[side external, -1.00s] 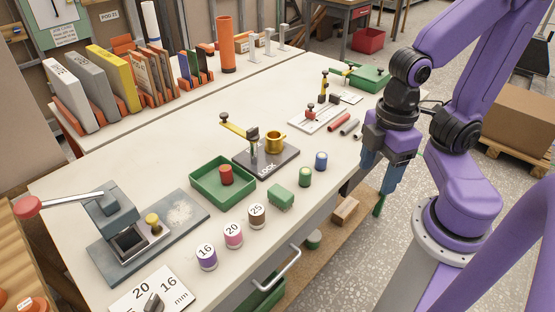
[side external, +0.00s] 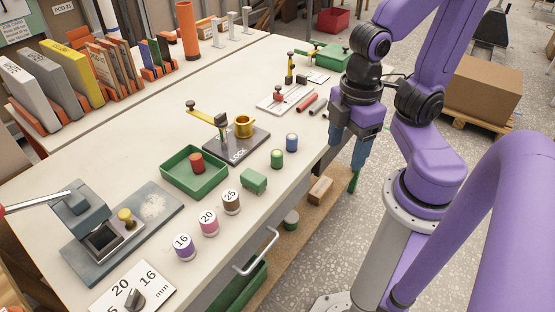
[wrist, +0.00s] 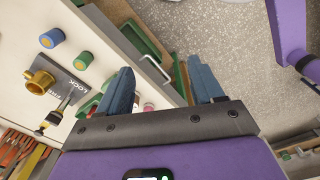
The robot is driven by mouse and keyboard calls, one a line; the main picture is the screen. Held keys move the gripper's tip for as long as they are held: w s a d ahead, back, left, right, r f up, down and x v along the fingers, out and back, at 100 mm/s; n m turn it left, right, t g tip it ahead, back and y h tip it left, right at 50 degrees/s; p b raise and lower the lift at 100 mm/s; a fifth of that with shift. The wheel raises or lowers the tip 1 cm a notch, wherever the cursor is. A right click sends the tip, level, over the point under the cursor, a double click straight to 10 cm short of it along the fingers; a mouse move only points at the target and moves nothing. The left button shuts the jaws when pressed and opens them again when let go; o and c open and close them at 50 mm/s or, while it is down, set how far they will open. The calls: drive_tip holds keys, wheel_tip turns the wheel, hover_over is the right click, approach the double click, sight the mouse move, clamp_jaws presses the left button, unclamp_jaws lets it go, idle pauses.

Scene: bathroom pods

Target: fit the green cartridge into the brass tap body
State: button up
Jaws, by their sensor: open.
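The green cartridge (side external: 277,159) stands upright on the table near its front edge, beside a blue cartridge (side external: 291,142). In the wrist view the green cartridge (wrist: 83,60) is left of my gripper. The brass tap body (side external: 244,127) sits on a dark plate marked LOCK (side external: 238,148), further in from the edge; it also shows in the wrist view (wrist: 39,82). My gripper (side external: 347,158) is open and empty, pointing down at the table's front edge, right of and apart from the cartridges. Its two blue fingers (wrist: 160,72) are spread in the wrist view.
A yellow lever clamp (side external: 205,116) stands beside the tap body. A green tray (side external: 218,188) holds a red cartridge (side external: 197,163). A green block (side external: 253,181) and numbered pots (side external: 208,223) stand along the front.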

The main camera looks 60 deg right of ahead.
drive_tip(key=n, duration=0.7)
hover_over(277, 153)
wheel_tip(277, 153, down, 11)
drive_tip(key=shift+w+a+f, duration=0.1)
drive_tip(key=shift+a, duration=0.05)
drive_tip(key=shift+f, duration=2.65)
drive_tip(key=shift+c, duration=0.3)
drive_tip(key=c, duration=1.1)
